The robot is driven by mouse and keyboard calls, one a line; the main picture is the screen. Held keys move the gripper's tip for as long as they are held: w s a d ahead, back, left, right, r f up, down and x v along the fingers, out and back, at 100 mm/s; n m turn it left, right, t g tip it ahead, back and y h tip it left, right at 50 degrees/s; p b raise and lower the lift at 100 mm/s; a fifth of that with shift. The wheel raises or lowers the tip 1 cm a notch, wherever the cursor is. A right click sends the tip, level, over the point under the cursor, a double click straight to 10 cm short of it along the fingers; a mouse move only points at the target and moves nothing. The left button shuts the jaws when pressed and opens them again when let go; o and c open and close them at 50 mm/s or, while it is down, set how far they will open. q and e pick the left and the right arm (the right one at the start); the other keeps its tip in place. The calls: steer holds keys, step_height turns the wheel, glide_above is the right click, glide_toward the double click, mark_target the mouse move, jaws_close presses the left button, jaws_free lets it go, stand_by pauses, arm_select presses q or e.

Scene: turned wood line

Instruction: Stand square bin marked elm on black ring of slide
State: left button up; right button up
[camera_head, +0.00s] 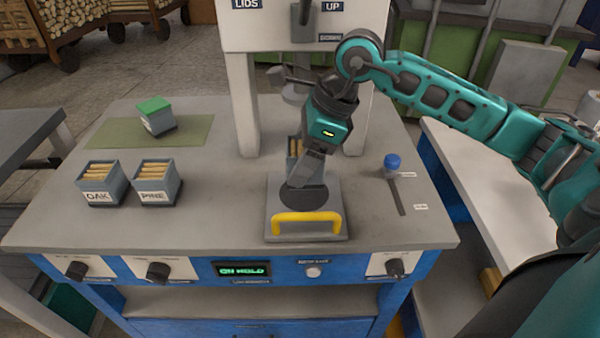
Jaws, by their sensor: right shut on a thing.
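My right gripper (303,172) reaches down over the slide (334,206), a grey plate with a yellow handle (306,218). It is shut on a square grey bin (292,162) with light wooden pegs, mostly hidden behind the gripper. No label shows on this bin, so I cannot read elm on it. The black ring (303,200) of the slide lies just below and in front of the gripper. I cannot tell whether the bin touches the ring or hangs above it. My left gripper is not in view.
Bins marked OAK (99,196) and PINE (155,196) stand at left. A green-lidded bin (158,124) stands on a green mat (105,134). A white press frame (240,100) rises behind the slide. A blue knob (392,161) stands at right. The front-left tabletop is clear.

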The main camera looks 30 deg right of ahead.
step_height(320, 180, down, 3)
steer(key=shift+f, duration=0.35)
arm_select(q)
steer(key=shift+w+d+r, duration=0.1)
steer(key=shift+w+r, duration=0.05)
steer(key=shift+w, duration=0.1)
arm_select(e)
steer(key=o, duration=1.1)
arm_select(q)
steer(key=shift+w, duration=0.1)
arm_select(e)
steer(key=shift+o, duration=0.2)
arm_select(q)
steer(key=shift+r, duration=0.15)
